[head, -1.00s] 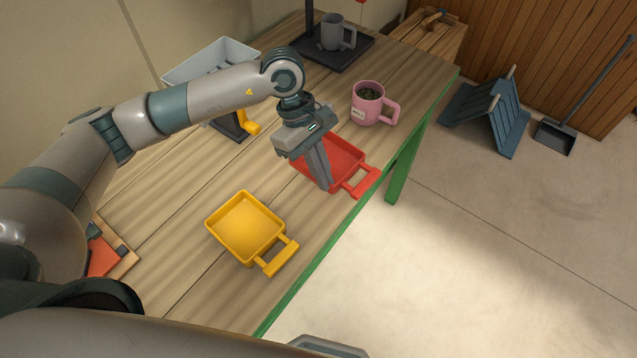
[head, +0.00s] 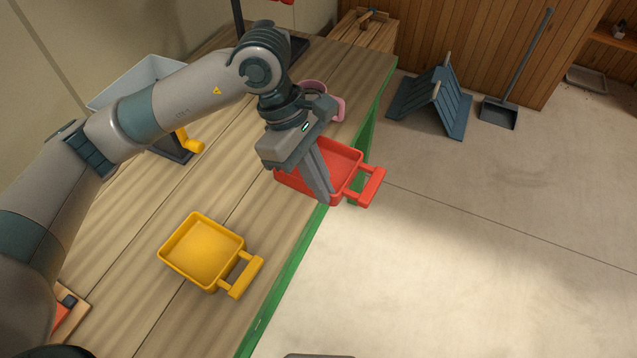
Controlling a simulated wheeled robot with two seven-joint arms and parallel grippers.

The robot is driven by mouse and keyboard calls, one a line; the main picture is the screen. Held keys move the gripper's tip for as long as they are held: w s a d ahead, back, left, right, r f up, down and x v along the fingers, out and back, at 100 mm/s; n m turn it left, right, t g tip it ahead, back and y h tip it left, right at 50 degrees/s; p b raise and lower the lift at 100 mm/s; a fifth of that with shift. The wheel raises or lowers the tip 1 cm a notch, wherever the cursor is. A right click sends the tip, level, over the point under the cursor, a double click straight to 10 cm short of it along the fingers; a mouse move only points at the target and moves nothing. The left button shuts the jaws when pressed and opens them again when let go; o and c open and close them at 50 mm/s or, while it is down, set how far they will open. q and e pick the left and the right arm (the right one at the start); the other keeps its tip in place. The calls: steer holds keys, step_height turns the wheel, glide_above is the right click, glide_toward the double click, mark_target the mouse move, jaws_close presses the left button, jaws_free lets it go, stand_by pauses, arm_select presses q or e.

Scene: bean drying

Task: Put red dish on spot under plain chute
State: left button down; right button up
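The red dish (head: 345,158), a square tray with a bar handle, is at the table's right edge, its handle out past the edge. It looks raised off the table. My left gripper (head: 322,196) points down at it, its fingers closed at the dish's near side. The exact contact is partly hidden. A pale grey hopper (head: 135,82) stands at the back left, partly behind my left arm, with a dark base (head: 172,150) and a yellow part (head: 190,142). I cannot tell whether it is the plain chute. No marked spot shows. My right gripper is out of view.
A yellow dish (head: 203,250) lies on the wooden table (head: 130,225) in front. A pink mug (head: 337,108) is mostly hidden behind my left gripper. A dark stand (head: 298,45) is at the back. The table around the yellow dish is clear.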

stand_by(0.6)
arm_select(q)
steer(key=shift+w+a+f+m, duration=0.1)
steer(key=shift+a+f+m, duration=0.15)
steer(key=shift+a, duration=0.2)
steer(key=w+a+f+m+g+y, duration=0.1)
steer(key=a+m+y, duration=0.3)
steer(key=a+m, duration=0.8)
steer(key=shift+a+f+g, duration=0.4)
steer(key=shift+a+g, duration=0.3)
steer(key=shift+a, duration=2.4)
steer(key=shift+r, duration=0.1)
